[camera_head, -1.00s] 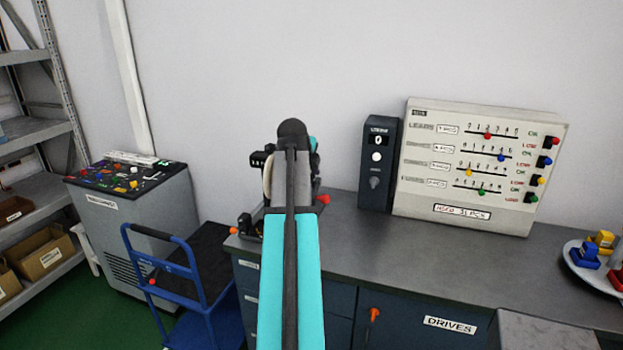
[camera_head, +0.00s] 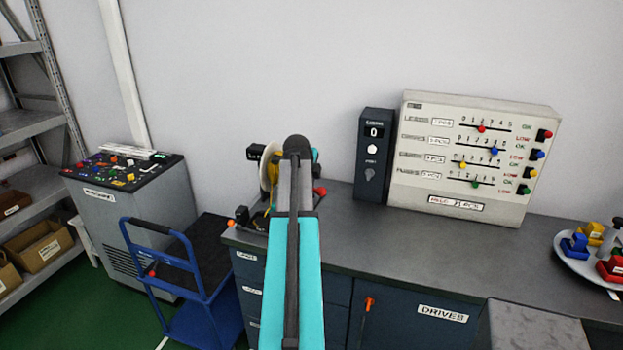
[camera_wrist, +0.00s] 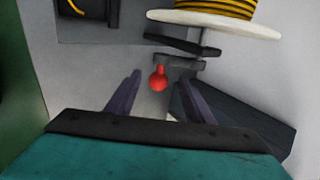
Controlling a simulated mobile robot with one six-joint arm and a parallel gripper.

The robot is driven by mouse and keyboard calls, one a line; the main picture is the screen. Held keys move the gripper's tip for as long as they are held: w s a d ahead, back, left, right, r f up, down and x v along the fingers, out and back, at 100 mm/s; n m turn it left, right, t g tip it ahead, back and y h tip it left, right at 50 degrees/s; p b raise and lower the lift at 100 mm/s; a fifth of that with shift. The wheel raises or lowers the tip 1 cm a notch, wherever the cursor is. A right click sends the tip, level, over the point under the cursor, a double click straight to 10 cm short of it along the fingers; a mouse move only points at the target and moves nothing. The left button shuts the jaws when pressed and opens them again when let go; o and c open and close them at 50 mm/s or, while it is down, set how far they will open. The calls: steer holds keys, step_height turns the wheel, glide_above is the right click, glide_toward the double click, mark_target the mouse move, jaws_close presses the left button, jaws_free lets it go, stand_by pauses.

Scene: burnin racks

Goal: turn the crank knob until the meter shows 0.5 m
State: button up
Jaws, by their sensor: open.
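The crank knob is a red ball (camera_wrist: 158,77) on a dark crank arm (camera_wrist: 180,62) in the wrist view. My gripper (camera_wrist: 159,86) is open, with one finger on each side of the knob in the picture; I cannot tell whether either touches it. A reel (camera_wrist: 215,22) with a white flange and yellow-black cable is just above. In the head view, the reel (camera_head: 267,168) stands on the bench's left end, partly hidden by my arm, and a red knob (camera_head: 320,191) shows right of my arm. A small black box (camera_head: 256,152), possibly the meter, has no readable figure.
A plate of coloured blocks (camera_head: 570,262) is at right. A blue cart (camera_head: 180,265) stands left of the bench.

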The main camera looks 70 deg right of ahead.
mark_target(317, 190)
steer(key=shift+p+x, duration=0.6)
steer(key=shift+x, duration=1.6)
steer(key=c, duration=1.1)
steer(key=shift+w+d+f+b, duration=0.1)
steer(key=shift+d+f+b, duration=0.7)
steer(key=shift+d, duration=0.35)
steer(key=shift+d+f+b, duration=0.2)
steer(key=shift+d, duration=0.4)
steer(key=shift+d+f+b, duration=0.2)
steer(key=shift+d, duration=0.4)
steer(key=shift+w+d, duration=0.1)
